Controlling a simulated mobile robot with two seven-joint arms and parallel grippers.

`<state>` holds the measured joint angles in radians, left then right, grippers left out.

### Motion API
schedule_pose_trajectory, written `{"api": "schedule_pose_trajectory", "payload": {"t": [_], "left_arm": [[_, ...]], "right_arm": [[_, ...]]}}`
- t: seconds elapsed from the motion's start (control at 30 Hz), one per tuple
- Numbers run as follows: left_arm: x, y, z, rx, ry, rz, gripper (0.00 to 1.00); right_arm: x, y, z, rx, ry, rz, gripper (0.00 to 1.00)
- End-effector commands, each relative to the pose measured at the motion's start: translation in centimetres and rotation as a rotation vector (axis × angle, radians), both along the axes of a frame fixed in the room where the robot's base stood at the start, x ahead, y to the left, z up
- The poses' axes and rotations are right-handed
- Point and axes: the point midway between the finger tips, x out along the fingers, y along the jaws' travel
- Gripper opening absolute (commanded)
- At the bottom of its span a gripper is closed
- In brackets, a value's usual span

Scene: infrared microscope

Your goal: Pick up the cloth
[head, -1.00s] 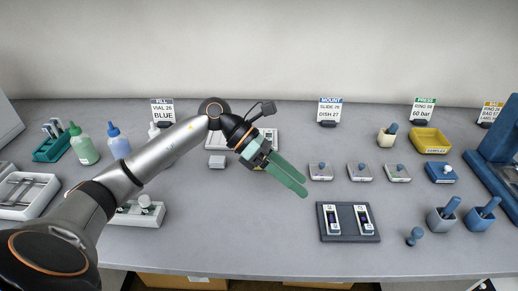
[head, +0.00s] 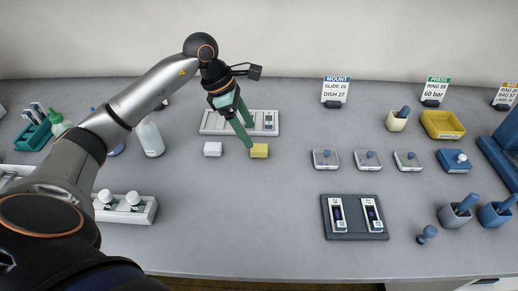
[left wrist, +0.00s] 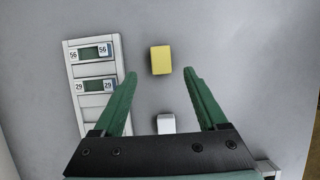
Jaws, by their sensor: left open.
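A small yellow block-like piece (head: 259,151) lies on the grey bench, with a similar white piece (head: 213,149) to its left. Either could be the folded cloth; I cannot tell which from looks alone. My left gripper (head: 249,135) is open and empty, pointing down close above the yellow piece. In the left wrist view the yellow piece (left wrist: 161,60) lies just beyond the gap between the green fingertips (left wrist: 160,74). The white piece (left wrist: 166,124) shows between the fingers, nearer the palm. My right gripper is out of view.
A light tray with labelled slides (head: 215,123) lies behind the gripper. A white bottle (head: 150,139) stands left. A dark slide holder (head: 355,232) and several small dishes (head: 367,160) are on the right. The bench front centre is clear.

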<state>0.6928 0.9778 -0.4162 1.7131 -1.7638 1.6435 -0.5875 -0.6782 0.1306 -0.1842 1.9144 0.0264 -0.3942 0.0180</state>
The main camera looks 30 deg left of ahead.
Motion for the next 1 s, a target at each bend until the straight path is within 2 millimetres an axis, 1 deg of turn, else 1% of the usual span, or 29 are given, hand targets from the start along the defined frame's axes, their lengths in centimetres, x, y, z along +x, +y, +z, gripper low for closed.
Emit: {"api": "schedule_pose_trajectory", "payload": {"t": [0.13, 0.3, 0.4, 0.5, 0.67, 0.77, 1.0], "left_arm": [[0.1, -0.5, -1.3, -0.003, 0.003, -0.002, 0.75], [0.5, -1.4, -3.7, -0.003, 0.003, -0.001, 0.75], [0.7, -1.7, -4.7, -0.003, 0.001, 0.000, 0.75], [0.8, -1.8, -5.1, -0.001, 0.000, 0.000, 0.75], [0.8, -1.8, -5.1, -0.001, 0.000, -0.001, 0.75], [0.8, -1.7, -5.1, -0.001, -0.001, 0.000, 0.66], [0.8, -1.7, -5.0, -0.001, -0.001, 0.000, 0.39]], "right_arm": [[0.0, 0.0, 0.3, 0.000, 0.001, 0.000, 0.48], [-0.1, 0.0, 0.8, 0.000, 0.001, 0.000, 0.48], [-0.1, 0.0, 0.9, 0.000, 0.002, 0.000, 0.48], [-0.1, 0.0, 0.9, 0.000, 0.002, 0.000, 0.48], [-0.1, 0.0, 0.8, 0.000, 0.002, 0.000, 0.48], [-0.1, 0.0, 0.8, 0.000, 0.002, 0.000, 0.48], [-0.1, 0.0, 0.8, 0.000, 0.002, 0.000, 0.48]]}}
